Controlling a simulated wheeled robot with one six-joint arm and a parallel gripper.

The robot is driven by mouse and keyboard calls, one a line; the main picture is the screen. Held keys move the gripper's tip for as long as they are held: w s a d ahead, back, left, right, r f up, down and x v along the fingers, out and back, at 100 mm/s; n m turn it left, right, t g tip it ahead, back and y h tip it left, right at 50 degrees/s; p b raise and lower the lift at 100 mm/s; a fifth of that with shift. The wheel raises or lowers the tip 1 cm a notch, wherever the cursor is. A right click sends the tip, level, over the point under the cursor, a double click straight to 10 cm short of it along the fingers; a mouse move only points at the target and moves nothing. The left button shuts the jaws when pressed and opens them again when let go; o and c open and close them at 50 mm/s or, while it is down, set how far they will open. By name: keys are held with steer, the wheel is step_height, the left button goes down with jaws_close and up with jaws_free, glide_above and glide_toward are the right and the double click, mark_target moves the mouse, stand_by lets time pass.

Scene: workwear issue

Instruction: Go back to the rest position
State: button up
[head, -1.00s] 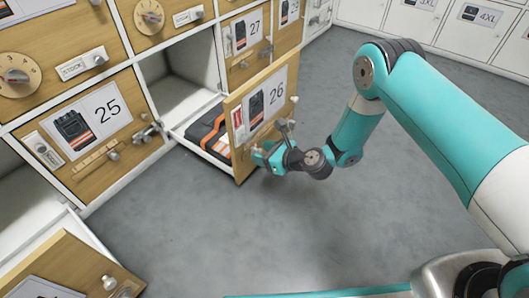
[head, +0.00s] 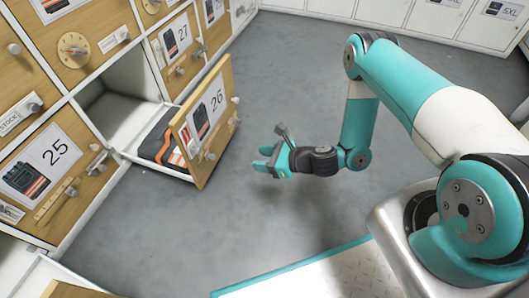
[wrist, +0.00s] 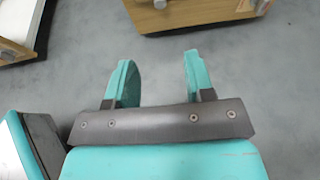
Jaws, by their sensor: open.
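My gripper (head: 264,161) is open and empty in the head view, out over the grey floor to the right of the door of locker 26 and apart from it. In the wrist view my gripper (wrist: 154,72) shows two teal fingers spread apart with only floor between them.
Locker 25 (head: 38,185) is shut at the left, and locker 27 (head: 176,52) is at the back. White lockers (head: 385,14) line the far wall. The grey floor (head: 285,95) around my gripper is clear. Another wooden door (head: 70,289) juts in at the lower left.

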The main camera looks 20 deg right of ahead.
steer(key=shift+s+d+r, duration=0.1)
steer(key=shift+s+d, duration=0.05)
stand_by(0.4)
steer(key=s+a+r+n+g+p, duration=0.1)
steer(key=a+r+n+g+p, duration=0.25)
steer(key=r+n, duration=0.85)
steer(key=s+a+r+n+g+p, duration=0.3)
steer(key=r+n, duration=0.4)
steer(key=r, duration=0.9)
steer(key=s+d+r+n+g+h+p, duration=0.1)
steer(key=s+d+r+n+h+p, duration=0.2)
steer(key=s+r+n, duration=0.6)
steer(key=s+d+r+n+g+h+p, duration=0.1)
steer(key=s+d+r+n+h+p, duration=0.2)
steer(key=s+r, duration=0.65)
step_height(320, 180, up, 40)
steer(key=w+n+p, duration=0.1)
steer(key=w+p, duration=0.1)
steer(key=p, duration=3.5)
steer(key=shift+w+d+r+n, duration=0.15)
steer(key=shift+w+d+n, duration=0.1)
steer(key=shift+w+n, duration=0.1)
